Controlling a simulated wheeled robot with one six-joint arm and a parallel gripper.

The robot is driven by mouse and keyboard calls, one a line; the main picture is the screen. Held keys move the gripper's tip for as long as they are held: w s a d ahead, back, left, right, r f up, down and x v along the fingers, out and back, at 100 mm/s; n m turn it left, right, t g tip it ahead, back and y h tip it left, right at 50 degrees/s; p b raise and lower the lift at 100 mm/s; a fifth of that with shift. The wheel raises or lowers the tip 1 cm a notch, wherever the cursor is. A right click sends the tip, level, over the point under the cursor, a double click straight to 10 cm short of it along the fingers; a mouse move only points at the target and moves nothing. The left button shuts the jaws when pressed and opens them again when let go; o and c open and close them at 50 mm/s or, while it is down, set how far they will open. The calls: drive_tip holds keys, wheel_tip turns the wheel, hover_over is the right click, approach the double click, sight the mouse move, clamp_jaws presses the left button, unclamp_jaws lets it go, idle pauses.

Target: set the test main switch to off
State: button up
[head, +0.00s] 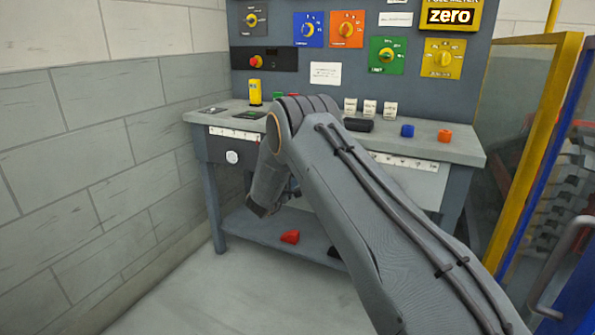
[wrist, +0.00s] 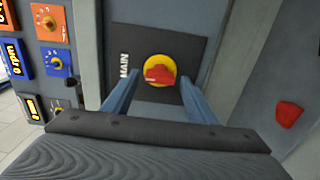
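The main switch (wrist: 160,74) shows in the wrist view as a red knob on a yellow disc. It sits on a dark plate (wrist: 125,43) marked MAIN. The red handle lies roughly across the picture. My gripper (wrist: 161,86) is open, with its blue-grey fingertips on either side of the disc and nothing visible between them. I cannot tell whether they touch it. In the head view my arm hides this switch, and my gripper end hangs below the bench top, with its fingers unclear.
A bench (head: 460,152) carries small blocks and a yellow item. The panel behind has coloured dials and another red-and-yellow knob (head: 256,61). A red object (head: 290,237) lies on the lower shelf. A yellow-framed barrier stands at right; a wall is at left.

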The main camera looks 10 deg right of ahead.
drive_tip(key=shift+s+a, duration=0.1)
drive_tip(key=v, duration=0.7)
drive_tip(key=shift+s+p, duration=0.2)
drive_tip(key=shift+p, duration=0.2)
drive_tip(key=shift+a, duration=0.15)
